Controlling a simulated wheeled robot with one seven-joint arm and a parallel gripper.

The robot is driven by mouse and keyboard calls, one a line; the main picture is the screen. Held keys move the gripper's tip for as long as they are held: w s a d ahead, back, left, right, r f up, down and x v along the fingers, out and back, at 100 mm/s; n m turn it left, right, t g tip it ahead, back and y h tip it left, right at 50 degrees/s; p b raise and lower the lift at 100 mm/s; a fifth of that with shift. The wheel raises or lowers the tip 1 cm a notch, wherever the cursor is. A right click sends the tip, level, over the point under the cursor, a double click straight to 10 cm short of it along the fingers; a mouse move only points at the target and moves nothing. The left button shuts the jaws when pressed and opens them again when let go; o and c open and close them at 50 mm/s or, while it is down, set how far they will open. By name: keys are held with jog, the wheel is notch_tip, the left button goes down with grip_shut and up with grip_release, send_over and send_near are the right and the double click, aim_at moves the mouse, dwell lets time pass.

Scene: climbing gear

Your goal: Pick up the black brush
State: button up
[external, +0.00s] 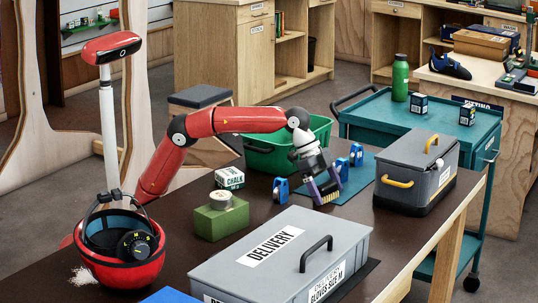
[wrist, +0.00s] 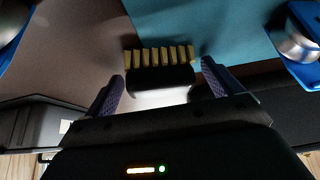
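The black brush (wrist: 160,78) shows in the wrist view as a dark body with a row of yellowish bristles along its far side. My gripper (wrist: 162,68) points down with its purple-padded fingers on either side of the brush. A narrow gap shows between each finger and the brush, so the fingers look open around it. In the external view my gripper (external: 323,188) is low over the table at the left edge of the teal mat. The bristles of the brush (external: 331,197) show beside the fingers; the rest of it is mostly hidden.
Blue-and-silver devices stand close by: one (external: 280,190) to the left, others (external: 342,168) behind right. A grey delivery box (external: 230,265) is in front, a lidded grey toolbox (external: 418,172) to the right, a green bin (external: 262,158) behind. A chalk box (external: 229,178) stands left.

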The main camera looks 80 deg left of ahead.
jog(key=c, duration=0.9)
jog(key=shift+o, duration=0.2)
jog(key=shift+r, duration=0.1)
